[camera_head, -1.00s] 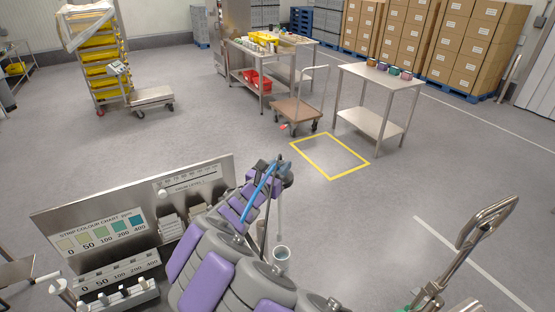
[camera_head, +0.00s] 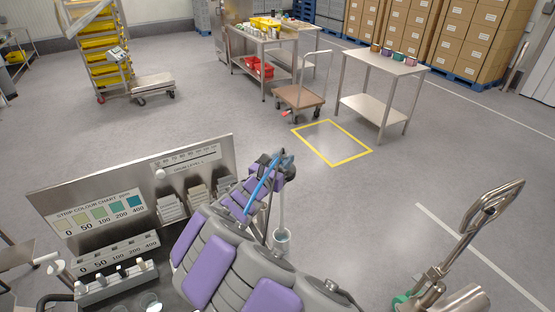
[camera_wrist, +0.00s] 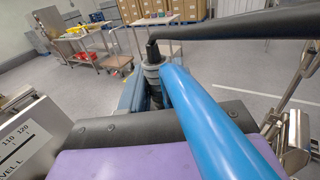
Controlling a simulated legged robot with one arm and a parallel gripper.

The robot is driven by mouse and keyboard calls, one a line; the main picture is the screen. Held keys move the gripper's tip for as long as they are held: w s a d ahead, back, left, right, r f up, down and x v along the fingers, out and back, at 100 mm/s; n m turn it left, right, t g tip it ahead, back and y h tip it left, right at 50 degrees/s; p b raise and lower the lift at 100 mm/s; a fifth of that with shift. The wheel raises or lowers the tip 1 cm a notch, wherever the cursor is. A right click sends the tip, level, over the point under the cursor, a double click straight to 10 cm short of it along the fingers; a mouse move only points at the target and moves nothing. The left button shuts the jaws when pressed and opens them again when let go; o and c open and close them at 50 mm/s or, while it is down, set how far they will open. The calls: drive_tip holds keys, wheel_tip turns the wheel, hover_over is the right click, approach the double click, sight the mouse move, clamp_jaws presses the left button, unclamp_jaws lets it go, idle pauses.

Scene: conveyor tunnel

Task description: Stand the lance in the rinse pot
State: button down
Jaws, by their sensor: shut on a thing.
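My gripper (camera_head: 284,166) is at the far end of my purple-padded arm, shut on the lance. The blue shaft (camera_head: 262,188) that I take for the lance slants back along my arm; it fills the middle of the wrist view (camera_wrist: 205,115). A pale thin rod (camera_head: 281,205) hangs from the gripper down to a small round pale cup (camera_head: 281,237) beside my arm. I cannot tell whether this cup is the rinse pot or part of the lance. Another dark bar (camera_wrist: 235,28) crosses the wrist view.
A steel station with a strip colour chart (camera_head: 105,215) and a strip rack (camera_head: 118,282) stands close on the left. A metal lever handle (camera_head: 465,240) rises at the right. Beyond lie a yellow floor square (camera_head: 332,142), a small table (camera_head: 385,62) and a cart (camera_head: 300,97). The floor between is clear.

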drive_tip(key=shift+d+r, duration=0.15)
drive_tip(key=shift+d, duration=0.6)
drive_tip(key=shift+a+f+p, duration=0.2)
drive_tip(key=shift+a+f, duration=0.05)
drive_tip(key=shift+a, duration=0.45)
drive_tip(key=shift+a+f+p, duration=0.15)
drive_tip(key=shift+a+f, duration=0.05)
drive_tip(key=shift+a, duration=0.45)
drive_tip(key=shift+s+d+r, duration=0.1)
drive_tip(key=shift+d+r, duration=0.1)
drive_tip(key=shift+d, duration=0.9)
drive_tip(key=shift+a, duration=0.1)
